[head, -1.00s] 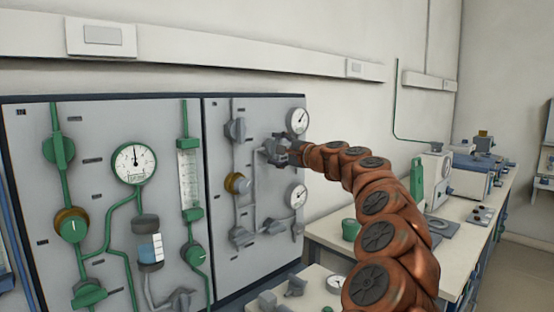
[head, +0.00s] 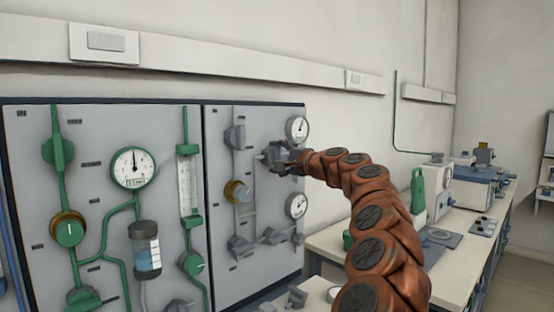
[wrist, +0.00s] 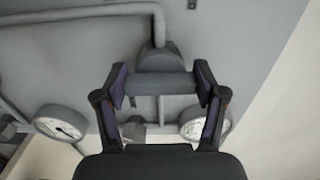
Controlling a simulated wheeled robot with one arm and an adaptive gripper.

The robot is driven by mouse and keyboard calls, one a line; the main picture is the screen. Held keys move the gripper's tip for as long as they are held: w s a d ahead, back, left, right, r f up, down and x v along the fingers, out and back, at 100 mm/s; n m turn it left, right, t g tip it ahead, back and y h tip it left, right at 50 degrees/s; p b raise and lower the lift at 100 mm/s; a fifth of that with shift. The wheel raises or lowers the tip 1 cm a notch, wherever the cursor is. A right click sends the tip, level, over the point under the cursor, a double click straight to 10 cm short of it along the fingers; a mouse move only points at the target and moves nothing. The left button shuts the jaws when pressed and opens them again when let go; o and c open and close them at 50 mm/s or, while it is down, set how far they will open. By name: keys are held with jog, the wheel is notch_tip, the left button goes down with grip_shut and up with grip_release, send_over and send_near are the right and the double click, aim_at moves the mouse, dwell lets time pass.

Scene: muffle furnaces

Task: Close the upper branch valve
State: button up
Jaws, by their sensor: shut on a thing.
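The upper branch valve (head: 269,156) is a grey valve on the right-hand panel, below and left of the upper gauge (head: 297,129). My gripper (head: 284,160) is at this valve, reaching in from the right. In the wrist view, the valve's grey bar handle (wrist: 160,85) lies crosswise between the two fingers of my gripper (wrist: 160,90), which are shut on its ends. Part of the valve body is hidden by the gripper in the head view, so I cannot read its exact angle there.
Another grey valve (head: 235,137) and a brass-collared knob (head: 237,191) sit left of the gripped valve. A lower gauge (head: 296,206) and lower grey valves (head: 274,237) are below. A bench (head: 458,257) with instruments stands to the right.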

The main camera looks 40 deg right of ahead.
jog(key=o, duration=1.2)
jog(key=shift+c, duration=0.2)
jog(key=shift+s, duration=0.1)
jog(key=s, duration=1.1)
jog(key=shift+s, duration=0.4)
jog(key=shift+a, duration=0.15)
